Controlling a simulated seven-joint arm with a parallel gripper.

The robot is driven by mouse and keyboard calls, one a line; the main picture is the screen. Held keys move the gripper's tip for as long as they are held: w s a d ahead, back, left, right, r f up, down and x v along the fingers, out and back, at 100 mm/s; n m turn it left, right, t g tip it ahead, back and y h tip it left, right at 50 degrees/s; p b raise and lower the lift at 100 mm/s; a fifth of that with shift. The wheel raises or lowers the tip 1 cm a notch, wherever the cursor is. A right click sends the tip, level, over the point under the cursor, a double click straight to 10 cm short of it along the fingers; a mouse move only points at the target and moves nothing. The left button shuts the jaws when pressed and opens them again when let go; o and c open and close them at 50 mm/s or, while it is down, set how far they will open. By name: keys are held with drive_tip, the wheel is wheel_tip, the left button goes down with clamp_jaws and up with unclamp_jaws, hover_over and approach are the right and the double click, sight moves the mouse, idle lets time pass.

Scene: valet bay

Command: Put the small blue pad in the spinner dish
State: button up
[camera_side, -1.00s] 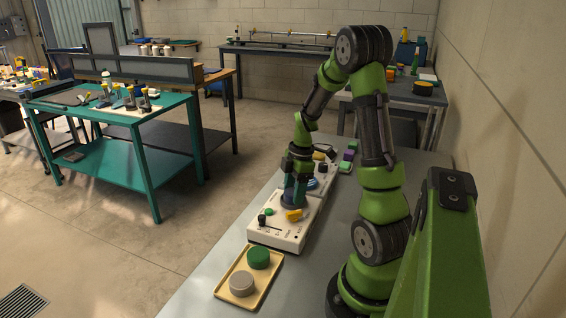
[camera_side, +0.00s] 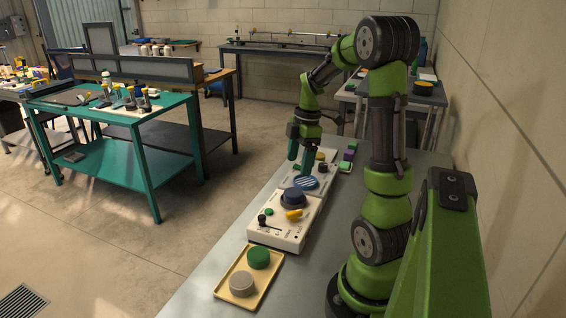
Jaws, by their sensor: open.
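A dark blue round pad (camera_side: 292,197) sits on top of the near white machine (camera_side: 280,236). It looks wider at its base, and I cannot tell where pad ends and any dish under it begins. My gripper (camera_side: 299,168) is open and apart from the pad, above and behind it. Its fingers point down near a blue and white striped disc (camera_side: 306,182) on the white unit just behind. I see nothing between the fingers, though they are small in this view.
A tan tray (camera_side: 263,284) with a green round pad (camera_side: 258,257) and a grey one (camera_side: 242,283) lies at the front. A yellow lever (camera_side: 293,215) and black knob (camera_side: 262,220) stick up from the near machine. Purple and green blocks (camera_side: 348,155) lie behind.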

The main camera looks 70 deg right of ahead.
drive_tip(key=w+a+r+m+t, duration=0.2)
drive_tip(key=a+r+m, duration=0.15)
drive_tip(key=a, duration=0.45)
drive_tip(key=w+a+r+m+t, duration=0.1)
drive_tip(key=a+r+m, duration=0.25)
drive_tip(key=a, duration=0.45)
drive_tip(key=s+a+r+m+t, duration=0.1)
drive_tip(key=s+a+m, duration=0.1)
drive_tip(key=a, duration=0.4)
drive_tip(key=s+a+m+t, duration=0.1)
drive_tip(key=a+m+t, duration=0.1)
drive_tip(key=a+m, duration=0.2)
drive_tip(key=a, duration=0.2)
drive_tip(key=shift+s+a+r+y, duration=0.3)
drive_tip(key=shift+s+r+y, duration=0.05)
drive_tip(key=shift+y, duration=0.05)
drive_tip(key=shift+c, duration=0.2)
